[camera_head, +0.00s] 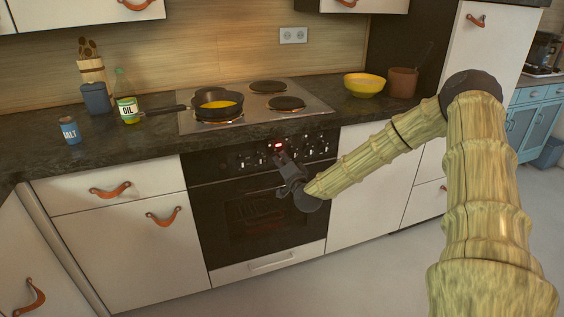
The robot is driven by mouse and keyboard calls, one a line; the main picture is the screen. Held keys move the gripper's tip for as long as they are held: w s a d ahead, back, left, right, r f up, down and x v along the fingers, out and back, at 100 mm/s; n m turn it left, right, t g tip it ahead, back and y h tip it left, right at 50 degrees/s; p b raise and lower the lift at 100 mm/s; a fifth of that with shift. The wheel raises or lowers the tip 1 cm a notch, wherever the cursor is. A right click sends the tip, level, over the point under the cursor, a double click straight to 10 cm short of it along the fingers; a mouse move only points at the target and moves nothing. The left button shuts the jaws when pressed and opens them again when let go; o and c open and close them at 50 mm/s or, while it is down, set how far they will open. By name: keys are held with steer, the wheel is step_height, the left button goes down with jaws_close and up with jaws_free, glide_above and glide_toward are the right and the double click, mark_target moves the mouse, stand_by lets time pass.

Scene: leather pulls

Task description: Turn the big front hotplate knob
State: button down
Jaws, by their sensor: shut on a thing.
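The oven's control panel (250,155) has a row of small dark knobs on both sides of a red-lit display (278,146). My gripper (281,157) reaches the panel just below the display, shut on a knob there. The fingers hide that knob, so its marking and angle do not show. The cooktop (246,118) lies above, with a bare front right hotplate (287,103) and a bare back right hotplate (267,86). A black pan (205,105) with yellow contents sits on the front left hotplate.
The pan's handle (163,110) points left toward an oil bottle (126,103). A blue salt container (69,131) stands farther left. A yellow bowl (364,87) and brown pot (402,83) stand on the right. The oven door (250,220) is shut below; the floor in front is clear.

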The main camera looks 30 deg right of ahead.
steer(key=c, duration=1.5)
jaws_free()
steer(key=shift+s+d, duration=0.1)
steer(key=shift+d, duration=0.15)
steer(key=shift+a, duration=0.15)
steer(key=shift+a, duration=0.1)
steer(key=v, duration=1.1)
steer(key=shift+s, duration=0.4)
steer(key=shift+a+f, duration=0.1)
